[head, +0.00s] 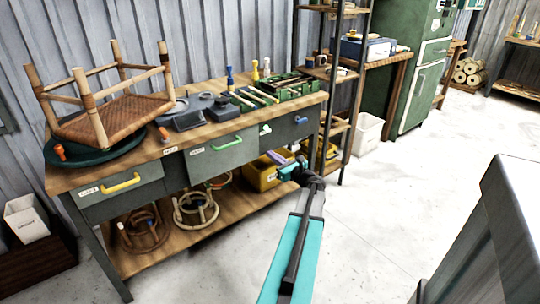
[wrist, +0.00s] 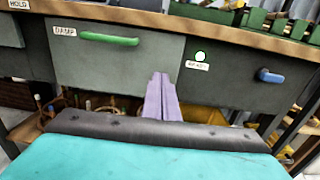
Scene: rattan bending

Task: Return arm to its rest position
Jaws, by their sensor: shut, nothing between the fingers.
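My arm (head: 299,235), teal and black, reaches from the bottom of the head view towards the front of a wooden-topped workbench (head: 215,110). My gripper (head: 274,157) is at its far end, in front of the bench's drawer row and open shelf. In the wrist view my gripper (wrist: 160,77) shows two lilac fingers lying together, shut and empty. They point at the drawer front with the green handle (wrist: 109,39), labelled DAMP. I cannot tell whether the fingertips touch it.
The bench holds an upturned rattan stool (head: 105,100) and a green tool tray (head: 285,88). Rattan rings (head: 195,207) and a yellow bin (head: 262,175) sit on its lower shelf. A shelf rack (head: 340,85) stands right. Floor (head: 400,185) is clear; a grey block (head: 500,235) stands bottom right.

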